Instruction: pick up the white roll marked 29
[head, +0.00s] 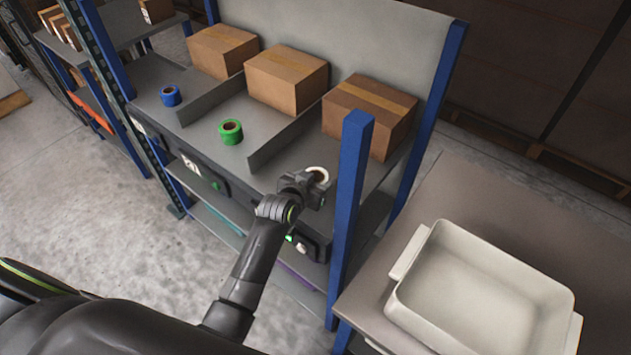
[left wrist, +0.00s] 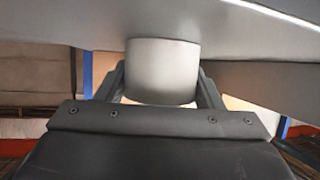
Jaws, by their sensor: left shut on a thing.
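The white roll (head: 318,173) is at the right bay of the grey shelf, in front of a cardboard box. My left gripper (head: 313,186) reaches it from the front and is shut on it. In the left wrist view the roll (left wrist: 162,70) fills the space between the two fingers (left wrist: 162,88), which touch its sides. No number can be read on it. In the head view the gripper hides part of the roll, and I cannot tell whether it touches the shelf. My right gripper is not in view.
A green roll (head: 231,132) and a blue roll (head: 170,96) stand in the bays to the left, split by low dividers. Cardboard boxes (head: 287,79) stand behind. A blue post (head: 349,200) rises just right of my gripper. A white tray (head: 418,262) sits on a table at right.

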